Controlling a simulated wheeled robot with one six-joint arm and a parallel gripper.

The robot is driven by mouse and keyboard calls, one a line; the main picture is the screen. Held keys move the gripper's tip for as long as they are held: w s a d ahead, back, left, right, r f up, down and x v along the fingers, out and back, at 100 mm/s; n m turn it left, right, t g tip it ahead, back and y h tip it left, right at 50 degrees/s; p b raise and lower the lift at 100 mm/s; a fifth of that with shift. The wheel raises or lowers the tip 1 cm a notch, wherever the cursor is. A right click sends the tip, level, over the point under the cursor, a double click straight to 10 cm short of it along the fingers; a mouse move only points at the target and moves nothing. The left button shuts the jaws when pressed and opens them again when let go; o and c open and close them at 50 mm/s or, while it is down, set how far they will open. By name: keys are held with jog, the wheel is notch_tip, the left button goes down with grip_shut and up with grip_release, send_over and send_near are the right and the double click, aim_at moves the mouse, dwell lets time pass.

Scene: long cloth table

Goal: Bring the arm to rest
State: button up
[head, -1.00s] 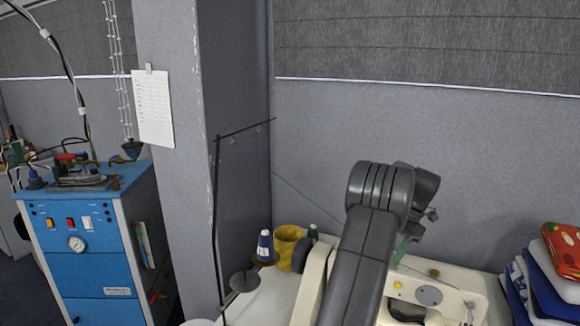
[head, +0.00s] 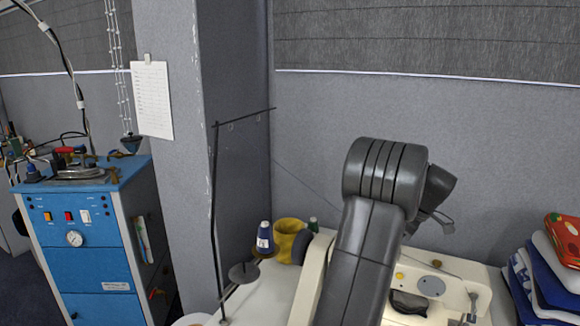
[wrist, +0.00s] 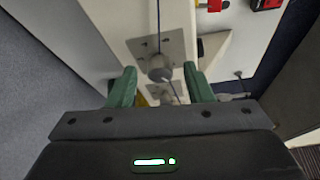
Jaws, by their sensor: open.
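My gripper (wrist: 161,86) shows in the wrist view with its two green fingers spread apart. Nothing is held between them. Beyond the fingertips are a pale surface and a grey metal part with a round knob (wrist: 160,68); I cannot tell how far off they are. In the head view my dark grey arm rises from the bottom and bends at the top, in front of the cream sewing machine (head: 455,275). The arm hides part of the machine, and the fingers do not show clearly there.
A thin black thread stand (head: 213,215) rises left of the arm. A blue-and-white spool (head: 264,238) and a yellow cup (head: 288,240) stand near it. Folded cloths (head: 545,275) are stacked at the right. A blue cabinet (head: 90,262) with an iron stands far left.

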jog(key=m, duration=0.2)
jog(key=m+t+h, duration=0.1)
jog(key=m, duration=0.1)
jog(key=shift+s+a+m, duration=0.1)
jog(key=shift+a+m, duration=0.05)
jog(key=shift+m, duration=0.25)
